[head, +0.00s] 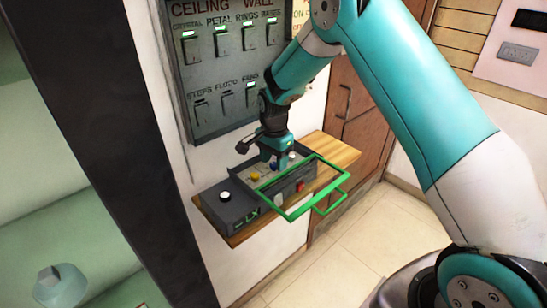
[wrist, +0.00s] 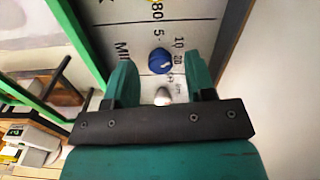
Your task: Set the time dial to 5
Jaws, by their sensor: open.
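A blue dial (wrist: 160,61) sits on a pale panel with printed marks, among them 5, 10 and part of "MIN", in the wrist view. Which mark it points at is too small to tell. My gripper (wrist: 159,70) is open, with one teal finger on each side of the dial; I cannot tell whether they touch it. A small white knob (wrist: 163,97) shows between the fingers, nearer the palm.
A green frame (head: 330,163) juts from the box's front. A yellow knob (head: 256,177), red switch (head: 300,186) and white button (head: 224,195) are close by. The box stands on a wooden shelf (head: 338,150) below a grey wall panel (head: 215,72) of labelled switches.

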